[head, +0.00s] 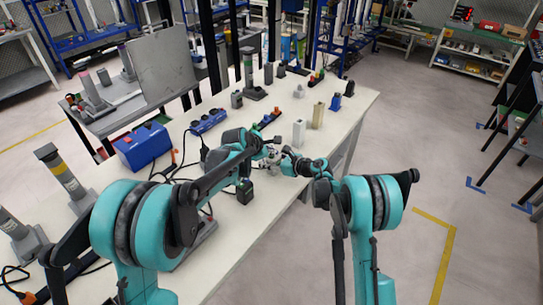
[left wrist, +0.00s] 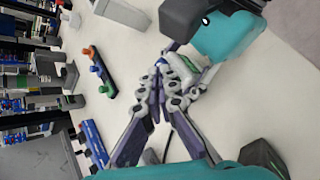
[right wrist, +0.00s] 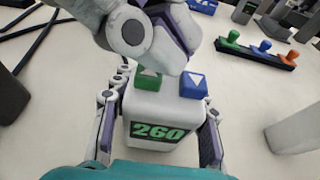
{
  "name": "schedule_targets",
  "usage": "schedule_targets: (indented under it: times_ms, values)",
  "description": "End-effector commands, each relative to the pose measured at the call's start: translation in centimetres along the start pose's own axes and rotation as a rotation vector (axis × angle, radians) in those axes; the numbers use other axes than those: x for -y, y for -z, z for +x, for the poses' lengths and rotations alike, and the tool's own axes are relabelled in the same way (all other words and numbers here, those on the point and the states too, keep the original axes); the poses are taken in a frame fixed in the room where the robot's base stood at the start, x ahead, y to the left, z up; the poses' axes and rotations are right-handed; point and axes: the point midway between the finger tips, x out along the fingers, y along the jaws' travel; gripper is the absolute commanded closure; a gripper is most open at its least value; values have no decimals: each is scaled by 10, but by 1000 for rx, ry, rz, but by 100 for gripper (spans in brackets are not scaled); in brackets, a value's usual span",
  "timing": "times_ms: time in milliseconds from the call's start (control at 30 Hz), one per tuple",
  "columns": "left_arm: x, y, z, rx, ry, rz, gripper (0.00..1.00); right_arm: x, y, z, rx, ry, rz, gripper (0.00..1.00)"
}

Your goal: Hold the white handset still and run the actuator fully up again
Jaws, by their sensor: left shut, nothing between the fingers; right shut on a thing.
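The white handset (right wrist: 160,112) has a green up button (right wrist: 149,79), a blue down button (right wrist: 193,85) and a display reading 260. My right gripper (right wrist: 155,128) is shut on it, one finger along each side. My left gripper (right wrist: 168,42) is shut and empty, its tip at or just above the buttons, close to the green one; I cannot tell if it touches. Its closed fingers (left wrist: 163,85) also show in the left wrist view. In the head view both grippers meet over the table (head: 255,215), hiding most of the handset. I cannot tell which column is the actuator.
A strip with green, blue and orange knobs (right wrist: 257,48) lies beyond the handset. A white block (head: 299,133) and a beige block (head: 318,115) stand right of the grippers. A blue box (head: 143,146) and dark cables lie on the left.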

Motion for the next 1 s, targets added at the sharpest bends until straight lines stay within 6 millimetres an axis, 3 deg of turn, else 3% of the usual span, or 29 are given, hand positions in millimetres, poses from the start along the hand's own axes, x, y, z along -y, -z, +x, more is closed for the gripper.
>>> schedule_targets:
  times_ms: [1000]
  values:
    - [5, 5, 6, 0, 0, 0, 100, 0, 0, 0, 0, 0, 0, 95]
